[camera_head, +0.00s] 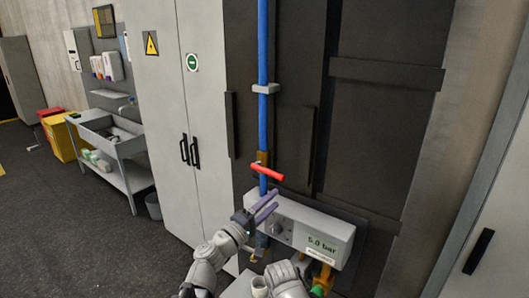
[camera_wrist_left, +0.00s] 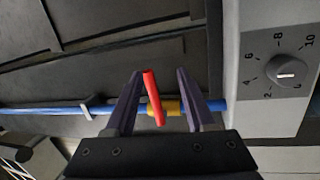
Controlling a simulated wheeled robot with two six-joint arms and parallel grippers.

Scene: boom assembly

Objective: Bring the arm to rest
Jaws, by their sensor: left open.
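My left gripper (camera_head: 265,207) is open and empty in front of the blue pipe, just below the red valve handle (camera_head: 268,173) in the head view. The handle sits across the pipe, on a brass valve body (camera_head: 262,158). In the left wrist view my left gripper (camera_wrist_left: 160,74) has its two dark fingers apart. The red handle (camera_wrist_left: 153,97) shows in the gap between them, with the brass valve body (camera_wrist_left: 166,108) behind. I see no finger closed on the handle. Whether the fingers stand clear in depth is hard to tell. My right gripper does not show.
The blue pipe (camera_head: 263,50) runs up the dark panel. A grey box (camera_head: 305,232) with a knob and a "5.0 bar" display is beside my left gripper. The knob (camera_wrist_left: 288,74) also shows in the wrist view. A grey cabinet (camera_head: 190,110) stands left; open floor lies beyond.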

